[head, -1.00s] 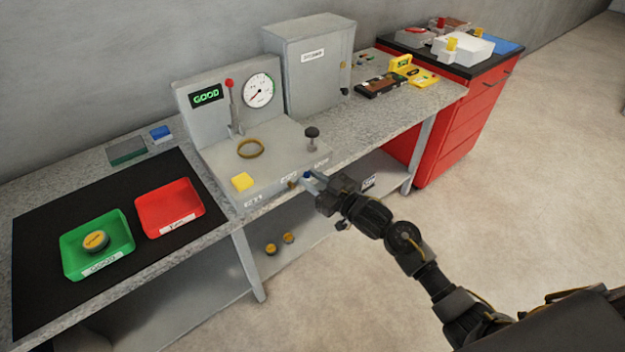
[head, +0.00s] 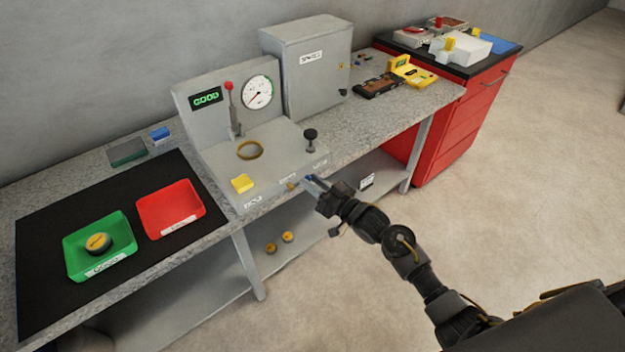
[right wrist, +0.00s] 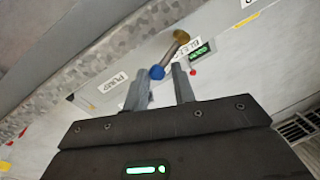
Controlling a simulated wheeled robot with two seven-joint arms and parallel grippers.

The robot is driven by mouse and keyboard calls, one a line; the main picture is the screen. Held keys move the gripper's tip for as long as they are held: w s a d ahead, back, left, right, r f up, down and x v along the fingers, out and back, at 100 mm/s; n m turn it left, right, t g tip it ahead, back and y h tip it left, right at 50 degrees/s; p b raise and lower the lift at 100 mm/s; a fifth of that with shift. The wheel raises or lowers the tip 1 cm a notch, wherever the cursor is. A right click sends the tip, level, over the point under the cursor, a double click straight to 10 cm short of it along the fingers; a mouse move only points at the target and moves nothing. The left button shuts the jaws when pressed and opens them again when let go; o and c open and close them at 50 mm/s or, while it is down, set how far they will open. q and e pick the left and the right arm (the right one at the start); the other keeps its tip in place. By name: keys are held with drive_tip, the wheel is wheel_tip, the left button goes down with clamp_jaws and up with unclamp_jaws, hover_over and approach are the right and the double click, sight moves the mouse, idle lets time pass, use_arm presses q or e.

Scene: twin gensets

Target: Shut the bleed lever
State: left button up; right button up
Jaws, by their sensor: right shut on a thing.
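The bleed lever has a brass pivot (head: 292,185) on the front face of the grey test stand (head: 262,190). In the right wrist view the lever (right wrist: 171,52) runs from its brass pivot to a blue tip, slanting across the panel. My right gripper (head: 311,182) is at the stand's front edge. In the right wrist view the fingers of my right gripper (right wrist: 161,84) are on either side of the blue tip, shut on the lever's end. A small green-lit display (right wrist: 201,50) is beside the lever. My left gripper is not in view.
The stand carries a gauge (head: 257,92), a green "GOOD" display (head: 207,97), a red-knobbed lever (head: 229,87), a brass ring (head: 249,150) and a black knob (head: 310,134). Green (head: 70,262) and red (head: 170,207) trays lie left. Open floor lies in front of the bench.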

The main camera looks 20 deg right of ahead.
drive_tip(key=f+m, duration=0.1)
drive_tip(key=m, duration=0.1)
drive_tip(key=shift+d+f+m+p, duration=0.1)
drive_tip(key=shift+f+m+p, duration=0.05)
drive_tip(key=shift+m+p, duration=0.2)
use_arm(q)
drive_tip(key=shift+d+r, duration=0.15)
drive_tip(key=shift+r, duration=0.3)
use_arm(e)
drive_tip(key=shift+f+m, duration=0.25)
drive_tip(key=shift+m, duration=0.3)
drive_tip(key=o, duration=1)
drive_tip(key=shift+w, duration=0.1)
drive_tip(key=shift+t, duration=0.3)
